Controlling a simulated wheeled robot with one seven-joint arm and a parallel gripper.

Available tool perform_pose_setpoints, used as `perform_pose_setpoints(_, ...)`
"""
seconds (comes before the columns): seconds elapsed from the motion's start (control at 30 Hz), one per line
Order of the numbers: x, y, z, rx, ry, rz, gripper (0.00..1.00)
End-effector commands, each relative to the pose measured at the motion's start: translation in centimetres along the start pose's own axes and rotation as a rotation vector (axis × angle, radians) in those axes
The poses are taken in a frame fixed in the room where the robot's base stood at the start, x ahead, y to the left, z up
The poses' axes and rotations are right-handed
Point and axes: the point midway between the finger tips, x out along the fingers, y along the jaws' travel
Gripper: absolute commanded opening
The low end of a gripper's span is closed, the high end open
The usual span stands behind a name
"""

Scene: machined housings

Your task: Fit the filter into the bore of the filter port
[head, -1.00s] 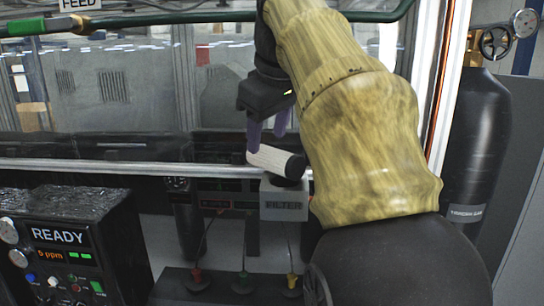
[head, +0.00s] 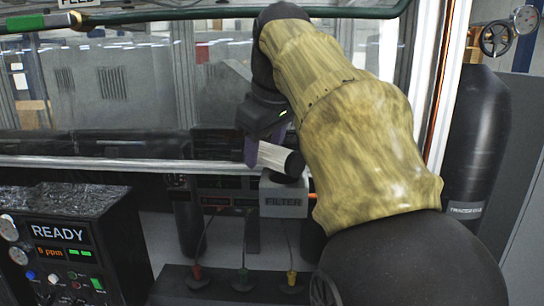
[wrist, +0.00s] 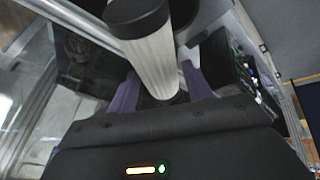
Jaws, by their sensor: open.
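The filter (head: 272,156) is a pale, ribbed cylinder with a dark round end (head: 294,164), lying tilted just above a grey block lettered FILTER (head: 284,205). In the wrist view the filter (wrist: 155,55) runs between my two purple fingers, with a wider black end at the top edge. My gripper (wrist: 160,90) is open around the filter; contact with the fingers cannot be told. I cannot make out the bore of the filter port.
A black instrument box reading READY (head: 60,235) stands at left. A pale rail (head: 100,164) crosses behind. A black gas cylinder (head: 478,140) stands at right, beyond my arm.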

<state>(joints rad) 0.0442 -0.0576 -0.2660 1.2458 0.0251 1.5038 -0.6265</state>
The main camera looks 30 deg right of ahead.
Motion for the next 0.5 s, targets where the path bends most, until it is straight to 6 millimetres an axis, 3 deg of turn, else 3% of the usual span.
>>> perform_pose_setpoints(0.5, 0.44, -0.12, 0.19, 0.000, 0.000, 0.000, 0.50)
